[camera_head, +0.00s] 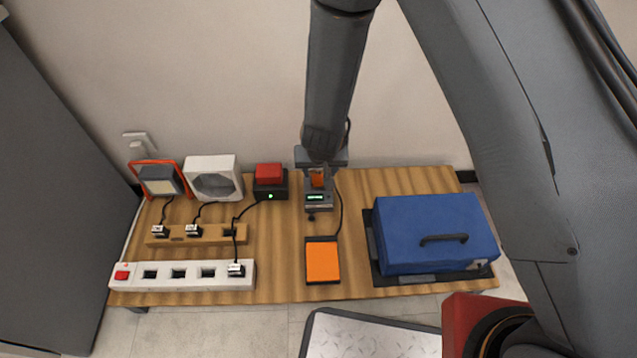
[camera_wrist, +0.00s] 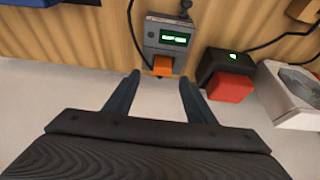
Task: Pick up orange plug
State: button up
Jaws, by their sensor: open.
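My gripper (camera_wrist: 160,78) is open, one dark finger to each side and nothing between the finger bases. In the head view my gripper (camera_head: 319,168) is above the device's wall side, and my arm hides part of it. I cannot tell whether the fingertips overlap the plug in depth.
A black box with a red top (camera_head: 268,180) is close beside the device. An orange pad (camera_head: 322,261) lies in front, with a cable running nearby. A blue case (camera_head: 436,231) stands right. A white fan (camera_head: 213,178), work lamp (camera_head: 160,180) and power strip (camera_head: 215,275) stand left.

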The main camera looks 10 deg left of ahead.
aim_at(318, 176)
jog(key=b+x, duration=0.1)
jog(key=x, duration=0.1)
jog(key=b+x, duration=0.2)
jog(key=x, duration=0.1)
jog(key=shift+w+a+f, duration=0.15)
jog(key=shift+a+f, duration=0.1)
jog(key=shift+a, duration=0.05)
jog(key=shift+r, duration=0.1)
jog(key=shift+c, duration=0.3)
grip_shut()
notch_tip(318, 176, up, 10)
jog(key=p, duration=0.7)
jog(key=shift+p, duration=0.35)
jog(key=s+a+p, duration=1)
jog(key=a, duration=0.1)
jog(key=shift+s, duration=0.4)
dwell(0.3)
